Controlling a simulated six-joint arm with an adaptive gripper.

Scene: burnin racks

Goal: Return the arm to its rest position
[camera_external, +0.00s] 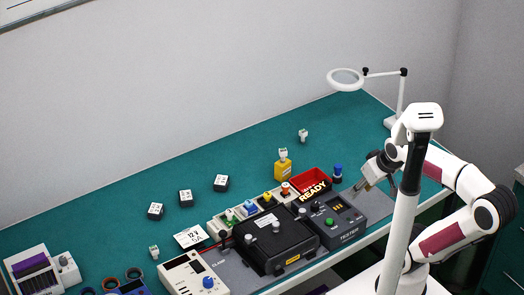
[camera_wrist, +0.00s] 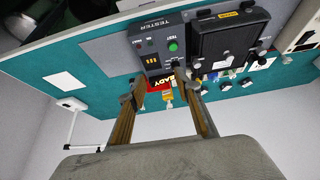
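My gripper (camera_external: 367,184) is at the right end of the bench, above and beside the grey tester (camera_external: 338,222). In the wrist view its two fingers (camera_wrist: 155,82) stand apart with nothing between them, so it is open and empty. The wrist picture is upside down; the tester (camera_wrist: 150,47) with its green button lies beyond the fingertips. My arm is bent, reaching from its base at the lower right toward the bench.
A black clamp unit (camera_external: 275,240) sits left of the tester. A ring lamp (camera_external: 346,79) rises at the back right.

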